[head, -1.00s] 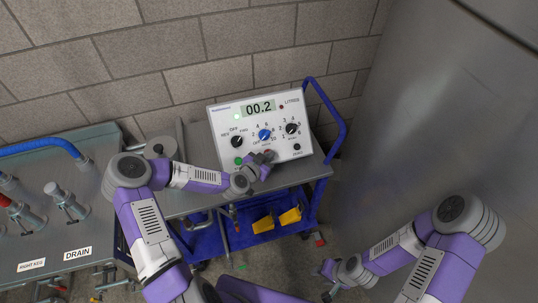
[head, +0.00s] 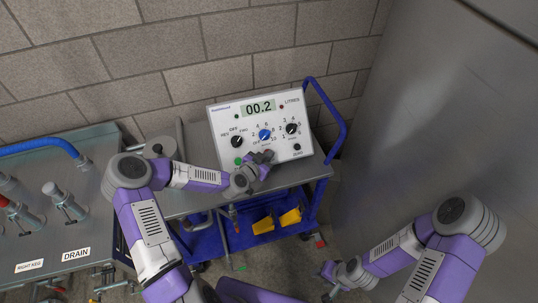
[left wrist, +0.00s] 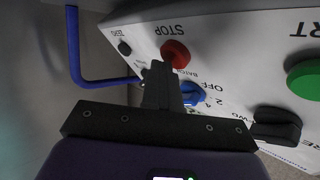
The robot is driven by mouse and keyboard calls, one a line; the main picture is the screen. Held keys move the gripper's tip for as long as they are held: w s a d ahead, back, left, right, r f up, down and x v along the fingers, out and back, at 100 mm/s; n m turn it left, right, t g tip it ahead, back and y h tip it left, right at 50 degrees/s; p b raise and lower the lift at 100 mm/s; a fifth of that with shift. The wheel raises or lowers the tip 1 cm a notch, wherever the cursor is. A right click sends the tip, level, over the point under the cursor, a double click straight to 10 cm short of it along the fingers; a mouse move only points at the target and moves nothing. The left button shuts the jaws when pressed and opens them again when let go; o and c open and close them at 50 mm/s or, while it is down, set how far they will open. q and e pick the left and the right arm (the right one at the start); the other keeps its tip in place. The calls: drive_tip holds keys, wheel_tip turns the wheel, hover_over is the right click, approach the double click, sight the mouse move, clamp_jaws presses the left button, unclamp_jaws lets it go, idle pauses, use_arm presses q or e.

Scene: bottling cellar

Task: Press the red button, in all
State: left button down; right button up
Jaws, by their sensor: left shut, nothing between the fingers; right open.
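The white control box (head: 222,160) stands on the cart in the head view, its display (head: 258,108) reading 00.2. The red button (left wrist: 175,53), labelled STOP, shows in the left wrist view; in the head view my left gripper mostly hides it. My left gripper (head: 266,156) is shut and empty, its tips at the lower panel. In the left wrist view its fingertips (left wrist: 160,70) overlap the red button's edge; I cannot tell whether they touch. The lamp (head: 237,117) left of the display is dark. My right gripper (head: 328,283) is open, low and away from the box.
The green START button (left wrist: 305,80), blue knob (left wrist: 193,95) and a black knob (left wrist: 277,125) are close by. The cart has a blue handle (head: 330,115). A steel bench (head: 100,235) marked DRAIN stands left, a metal wall (head: 430,120) right.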

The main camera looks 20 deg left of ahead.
idle(0.4)
use_arm(q)
drive_tip(key=shift+s+d+r+p, duration=0.35)
drive_tip(key=shift+s+r+p, duration=0.05)
drive_tip(key=shift+s+r, duration=0.15)
drive_tip(key=shift+s+d+r+p, duration=0.6)
drive_tip(key=shift+s+r, duration=0.15)
drive_tip(key=shift+r, duration=0.1)
drive_tip(key=shift+s+d+r+p, duration=0.45)
drive_tip(key=shift+s+r+p, duration=0.1)
drive_tip(key=shift+s+r, duration=0.25)
